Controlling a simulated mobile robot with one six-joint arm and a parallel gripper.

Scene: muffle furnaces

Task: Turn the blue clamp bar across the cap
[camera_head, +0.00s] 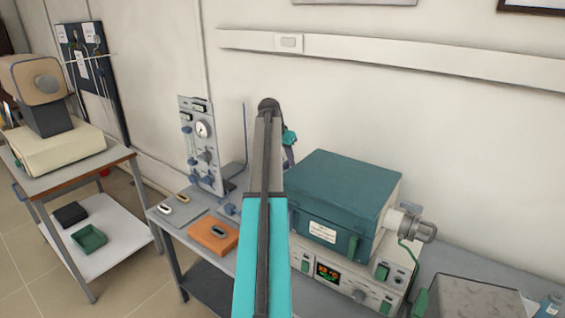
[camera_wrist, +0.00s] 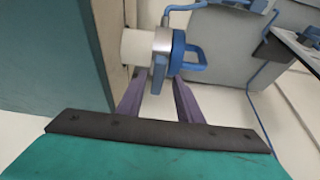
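In the wrist view a white tube (camera_wrist: 137,47) sticks out from the side of the teal-and-cream furnace. A grey metal ring (camera_wrist: 162,43) and a blue clamp bar (camera_wrist: 178,52) with a loop-shaped handle sit at its end. My gripper (camera_wrist: 160,85) has two purple fingers standing apart, just below the tube end in the picture. A narrow blue-grey part hangs from the ring between them. I cannot tell whether the fingers touch it. In the head view my arm crosses in front of the furnace (camera_head: 340,190) and hides this tube end.
A gauge panel (camera_head: 203,145) stands behind the bench, left of the furnace. An orange block (camera_head: 213,236) lies on the bench in front of it. Another tube with a metal end (camera_head: 415,228) juts from the furnace's right side. A side table stands far left.

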